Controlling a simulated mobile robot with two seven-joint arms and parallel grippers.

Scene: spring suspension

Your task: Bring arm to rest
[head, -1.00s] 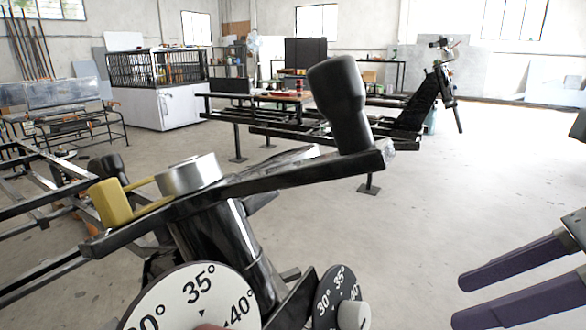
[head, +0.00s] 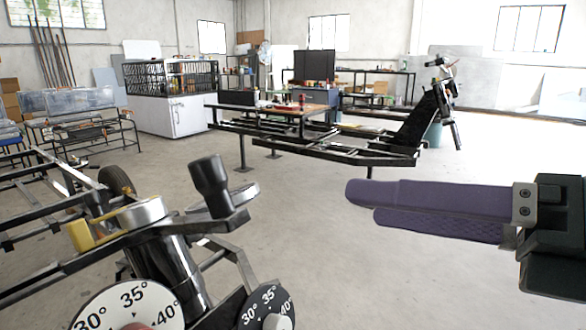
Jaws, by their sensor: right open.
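My right gripper (head: 368,205) comes in from the right edge, with two long purple fingers pointing left. The fingers are apart and nothing shows between them. It hangs in the air to the right of the spring suspension assembly (head: 180,265), clear of it. The assembly has a black arm (head: 130,240) with a black handle (head: 210,185) standing on its right end, a silver cap (head: 141,212) and a yellow piece (head: 90,232). My left gripper is not in view.
A dark metal frame (head: 320,146) on stands lies across the middle distance. A white cabinet (head: 172,115) with a black cage top stands behind at the left. Metal frame bars (head: 50,210) fill the left side. The concrete floor (head: 400,275) is open below and right of my gripper.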

